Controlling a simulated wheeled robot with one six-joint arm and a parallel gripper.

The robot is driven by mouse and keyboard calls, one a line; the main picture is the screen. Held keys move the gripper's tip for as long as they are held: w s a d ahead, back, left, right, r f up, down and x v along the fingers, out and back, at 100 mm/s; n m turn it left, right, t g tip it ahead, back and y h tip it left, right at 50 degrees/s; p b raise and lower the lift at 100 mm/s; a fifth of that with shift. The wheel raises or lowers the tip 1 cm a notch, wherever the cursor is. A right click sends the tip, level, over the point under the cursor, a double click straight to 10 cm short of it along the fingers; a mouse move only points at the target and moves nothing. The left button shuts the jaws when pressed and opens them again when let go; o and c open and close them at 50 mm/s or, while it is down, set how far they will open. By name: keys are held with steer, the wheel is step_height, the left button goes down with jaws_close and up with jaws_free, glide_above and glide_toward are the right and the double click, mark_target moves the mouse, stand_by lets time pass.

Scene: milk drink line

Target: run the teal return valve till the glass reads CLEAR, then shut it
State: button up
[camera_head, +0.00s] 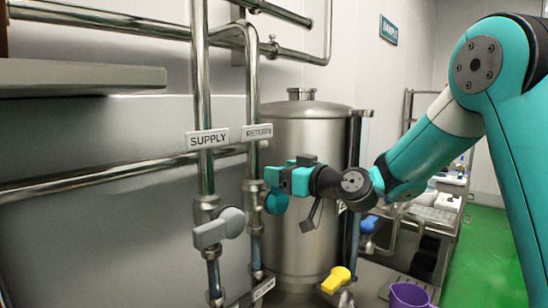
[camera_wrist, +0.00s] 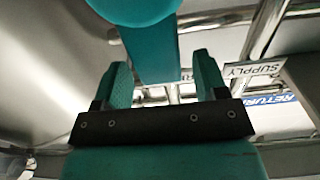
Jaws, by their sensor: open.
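The teal return valve (camera_head: 277,202) sits on the right-hand upright pipe under the RETURN plate (camera_head: 257,132). It is partly hidden behind my gripper (camera_head: 274,178). In the wrist view its teal lever (camera_wrist: 150,50) hangs from a round hub, and its end shows between the two fingers of my open gripper (camera_wrist: 163,75). I see gaps on both sides of the lever; I cannot tell the depth. Below the valve is a narrow glass section (camera_head: 256,250). A small white plate (camera_head: 263,289) is at its foot, with lettering too small to read surely.
A grey-handled valve (camera_head: 218,228) sits close by on the SUPPLY pipe (camera_head: 204,170). A steel tank (camera_head: 302,140) stands behind. A yellow-handled valve (camera_head: 336,280), a blue handle (camera_head: 368,224) and a purple jug (camera_head: 409,295) are lower right. Green floor (camera_head: 480,250) is clear at right.

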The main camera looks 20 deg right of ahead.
steer(key=shift+p+x, duration=0.45)
steer(key=shift+x, duration=1)
jaws_close()
